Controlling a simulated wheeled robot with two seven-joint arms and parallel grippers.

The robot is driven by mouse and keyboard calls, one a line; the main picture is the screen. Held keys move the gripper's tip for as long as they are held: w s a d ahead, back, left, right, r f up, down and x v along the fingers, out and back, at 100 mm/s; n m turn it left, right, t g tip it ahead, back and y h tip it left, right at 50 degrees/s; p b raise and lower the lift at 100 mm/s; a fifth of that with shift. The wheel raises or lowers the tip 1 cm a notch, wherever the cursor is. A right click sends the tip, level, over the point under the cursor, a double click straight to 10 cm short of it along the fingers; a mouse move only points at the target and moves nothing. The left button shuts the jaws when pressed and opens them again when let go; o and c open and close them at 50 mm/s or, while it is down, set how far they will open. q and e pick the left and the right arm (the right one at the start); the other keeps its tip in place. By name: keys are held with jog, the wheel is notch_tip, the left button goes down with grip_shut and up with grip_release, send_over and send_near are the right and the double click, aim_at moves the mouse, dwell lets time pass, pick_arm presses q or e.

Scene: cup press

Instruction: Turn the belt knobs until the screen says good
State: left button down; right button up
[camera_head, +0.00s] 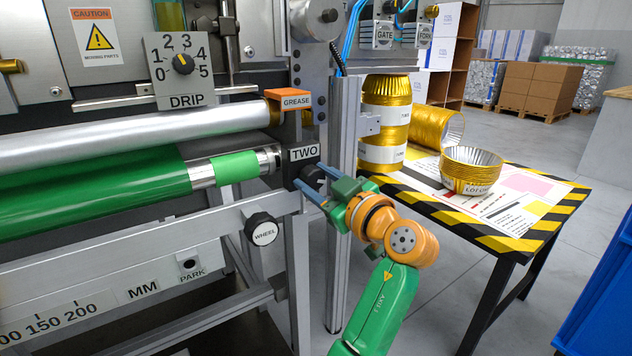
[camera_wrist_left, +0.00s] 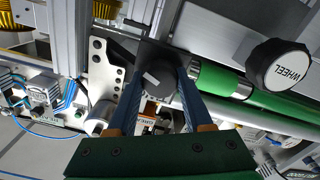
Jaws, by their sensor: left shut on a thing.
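The black knob under the label TWO (camera_head: 304,153) is on the end of the machine frame, beside the green roller. My left gripper (camera_head: 313,180) reaches it from the lower right, with its blue fingers on either side of the knob. In the left wrist view the dark knob (camera_wrist_left: 154,84) with a pale mark sits between the two fingers, and the gripper is shut on it. Another knob, marked WHEEL (camera_head: 262,230), is on the frame below and also shows in the wrist view (camera_wrist_left: 278,66). My right gripper is not in view.
An orange GREASE block (camera_head: 290,99) is above the TWO label. A striped table (camera_head: 535,222) with gold foil cups (camera_head: 472,168) stands close to the right of my left arm.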

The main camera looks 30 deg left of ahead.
pick_arm(q)
jog(key=shift+c, duration=1.5)
grip_release()
jog(key=shift+d, duration=0.1)
jog(key=b+v, duration=0.1)
jog(key=v, duration=0.6)
jog(key=shift+f, duration=0.1)
